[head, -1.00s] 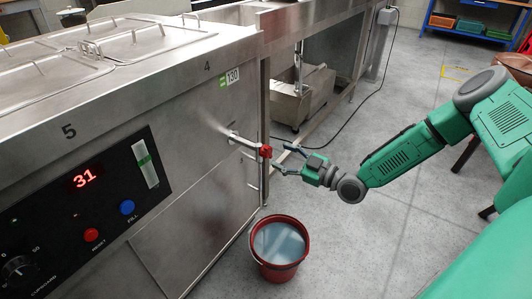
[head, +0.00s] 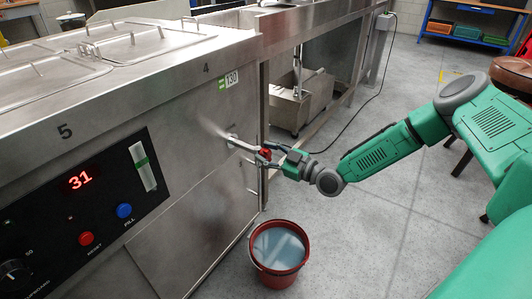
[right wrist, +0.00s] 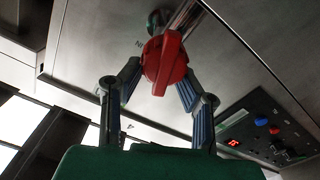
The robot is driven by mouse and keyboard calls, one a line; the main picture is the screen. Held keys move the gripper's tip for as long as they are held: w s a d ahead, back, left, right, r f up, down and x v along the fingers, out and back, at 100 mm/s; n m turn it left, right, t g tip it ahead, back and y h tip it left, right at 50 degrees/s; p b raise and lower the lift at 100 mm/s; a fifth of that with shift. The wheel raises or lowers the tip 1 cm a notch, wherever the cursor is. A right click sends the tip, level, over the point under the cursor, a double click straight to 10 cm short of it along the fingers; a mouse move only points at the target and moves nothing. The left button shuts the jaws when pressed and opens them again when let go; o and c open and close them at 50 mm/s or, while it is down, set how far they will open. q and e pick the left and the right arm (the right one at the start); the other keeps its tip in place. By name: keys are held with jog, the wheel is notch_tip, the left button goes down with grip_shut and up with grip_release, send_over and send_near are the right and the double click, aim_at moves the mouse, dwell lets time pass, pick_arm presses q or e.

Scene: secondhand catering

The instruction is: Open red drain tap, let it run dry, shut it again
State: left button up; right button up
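The red drain tap (head: 265,154) sits at the end of a short metal pipe (head: 242,144) on the steel unit's side. My right gripper (head: 264,154) reaches it from the right, one finger on each side. In the right wrist view the red handle (right wrist: 165,63) lies between my fingertips (right wrist: 160,75), which look closed against its edges. The handle's broad face is toward that camera. A red bucket (head: 256,262) stands on the floor below, holding pale cloudy liquid (head: 279,247). No stream shows between tap and bucket. My left gripper is not in view.
The steel unit (head: 190,160) fills the left, with a control panel (head: 75,215) reading 31 and red and blue buttons. A steel basin (head: 305,100) stands under the bench behind. A cable (head: 352,118) crosses the floor. A brown stool (head: 512,75) is at right.

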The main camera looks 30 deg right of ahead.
jog(key=shift+a+n+p, duration=0.2)
jog(key=shift+n+p, duration=0.6)
jog(key=shift+n, duration=0.3)
jog(key=n+p, duration=0.1)
jog(key=n, duration=0.2)
jog(key=shift+s+a+f+n+p, duration=0.2)
jog(key=shift+n+p, duration=0.1)
jog(key=shift+p, duration=0.1)
jog(key=n, duration=0.1)
jog(key=n+p, duration=0.1)
jog(key=n, duration=0.1)
jog(key=shift+a+f+n, duration=0.15)
jog(key=shift+f+n, duration=0.15)
jog(key=shift+s+f+n+p, duration=0.1)
jog(key=shift+f+n+p, duration=0.2)
jog(key=shift+n, duration=0.7)
jog(key=shift+f+n+p, duration=0.15)
jog(key=shift+n+p, duration=0.15)
jog(key=shift+n, duration=0.7)
grip_shut()
jog(key=o, duration=1.1)
grip_release()
jog(key=shift+f, duration=0.1)
